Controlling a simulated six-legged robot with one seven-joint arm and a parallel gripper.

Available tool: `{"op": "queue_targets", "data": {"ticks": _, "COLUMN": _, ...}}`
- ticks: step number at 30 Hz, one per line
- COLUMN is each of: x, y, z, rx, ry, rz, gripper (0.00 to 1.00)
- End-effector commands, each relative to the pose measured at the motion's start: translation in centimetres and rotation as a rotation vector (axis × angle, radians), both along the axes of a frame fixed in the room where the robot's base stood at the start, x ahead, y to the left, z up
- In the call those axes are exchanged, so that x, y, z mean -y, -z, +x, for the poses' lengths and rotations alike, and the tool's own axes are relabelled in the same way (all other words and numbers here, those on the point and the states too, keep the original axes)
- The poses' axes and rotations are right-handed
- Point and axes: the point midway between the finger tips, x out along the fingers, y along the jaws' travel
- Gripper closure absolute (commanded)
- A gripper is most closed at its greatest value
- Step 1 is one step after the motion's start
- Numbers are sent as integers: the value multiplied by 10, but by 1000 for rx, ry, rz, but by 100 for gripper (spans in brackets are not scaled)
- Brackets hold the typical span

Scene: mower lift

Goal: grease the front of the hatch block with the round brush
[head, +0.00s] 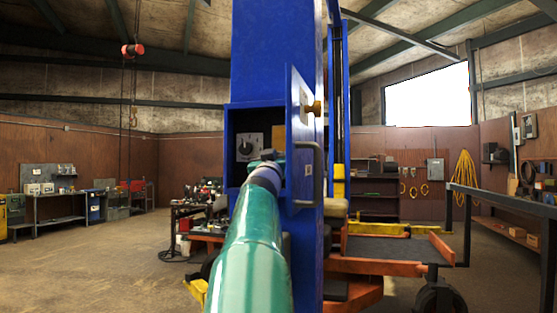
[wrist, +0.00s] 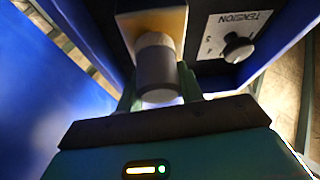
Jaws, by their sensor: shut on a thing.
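The hatch block is tan; in the head view its upper part (head: 278,143) shows inside the open hatch of the blue column, behind my gripper (head: 271,158). In the wrist view the block (wrist: 180,20) stands just beyond the brush. The round brush (wrist: 157,75) shows as a grey cylinder between the green fingers of my gripper (wrist: 160,97), which is shut on it. The brush end points at the block's front and overlaps it in the picture; I cannot tell whether they touch. My arm hides the brush in the head view.
A dial marked TENSION (wrist: 238,48) sits beside the block, also seen in the head view (head: 247,147). The open blue hatch door (head: 302,140) with a handle stands close right of my gripper. A cluttered workbench (head: 190,210) stands left behind the column.

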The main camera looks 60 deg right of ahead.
Motion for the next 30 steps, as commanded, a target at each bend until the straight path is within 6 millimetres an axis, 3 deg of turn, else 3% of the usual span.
{"op": "queue_targets", "data": {"ticks": 9, "x": -1, "y": -26, "z": 0, "rx": 1, "ry": -1, "rz": -1, "gripper": 88}}
{"op": "queue_targets", "data": {"ticks": 16, "x": 0, "y": -31, "z": 1, "rx": -2, "ry": -1, "rz": -1, "gripper": 88}}
{"op": "queue_targets", "data": {"ticks": 30, "x": 2, "y": 1, "z": 0, "rx": -3, "ry": 0, "rz": 2, "gripper": 88}}
